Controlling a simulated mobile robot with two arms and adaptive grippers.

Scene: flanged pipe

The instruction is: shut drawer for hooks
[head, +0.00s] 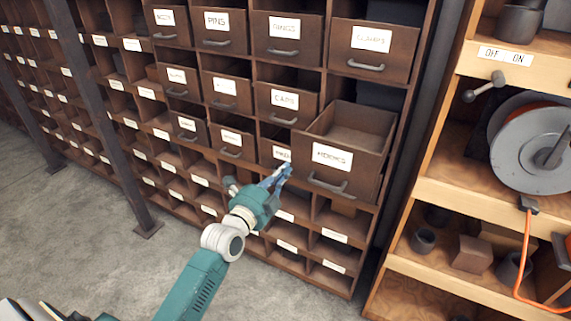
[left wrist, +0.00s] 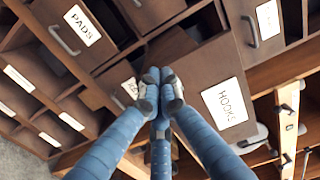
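The hooks drawer (head: 345,160) is pulled out from the wooden cabinet, and its inside looks empty. Its front carries a white HOOKS label (head: 332,157) and a handle (head: 327,184) below it. In the left wrist view the HOOKS label (left wrist: 225,104) shows right of the fingers. My left gripper (head: 287,171) is beside the lower left edge of the drawer front, left of the handle. In the left wrist view its fingertips (left wrist: 160,90) are together with nothing seen between them. I cannot tell whether they touch the drawer. My right gripper is not in view.
Several closed labelled drawers, such as the clamps drawer (head: 372,50), sit above and left of the hooks drawer. Open cubbies (head: 332,250) lie below. A dark post (head: 100,120) stands at left. Shelves with a cable reel (head: 535,145) are at right. The grey floor (head: 90,235) is clear.

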